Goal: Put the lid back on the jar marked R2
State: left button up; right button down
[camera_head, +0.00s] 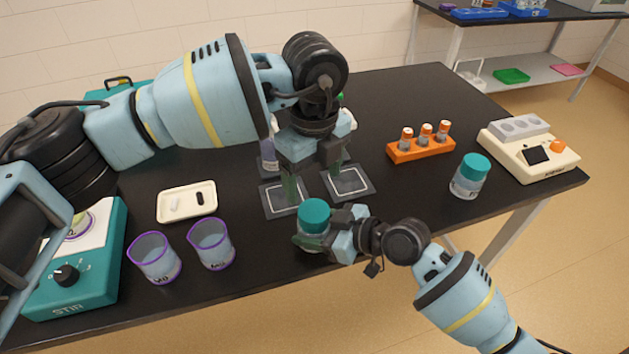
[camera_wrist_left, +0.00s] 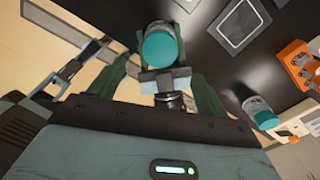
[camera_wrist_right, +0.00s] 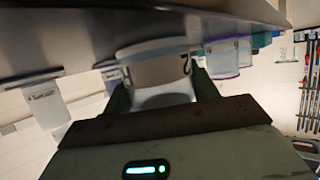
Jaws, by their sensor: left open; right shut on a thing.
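A clear jar (camera_head: 312,228) with a teal lid (camera_head: 314,212) on its top stands upright at the table's front edge. My right gripper (camera_head: 326,230) is shut around the jar's body from the right. In the right wrist view the jar body (camera_wrist_right: 160,70) fills the space between the fingers, with a "2" legible on its label; its lid is out of sight there. My left gripper (camera_head: 312,178) is open and empty, pointing down above and behind the lid. In the left wrist view the lid (camera_wrist_left: 162,46) lies beyond and between its fingers. I cannot tell how tightly the lid sits.
Another teal-lidded jar (camera_head: 468,180) stands at the right, by a cream device (camera_head: 530,150) and an orange vial rack (camera_head: 421,149). Two purple-rimmed beakers (camera_head: 211,245), a tray (camera_head: 187,203) and a teal stirrer (camera_head: 75,270) are on the left. Two square pads (camera_head: 348,182) lie behind the held jar.

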aim_at(314, 210)
dwell(0.3)
pick_arm(q)
jog(key=shift+f, duration=4)
jog(key=shift+c, duration=0.4)
jog(key=c, duration=1)
jog(key=shift+m, duration=1.6)
jog(key=o, duration=1.1)
jog(key=shift+r, duration=0.1)
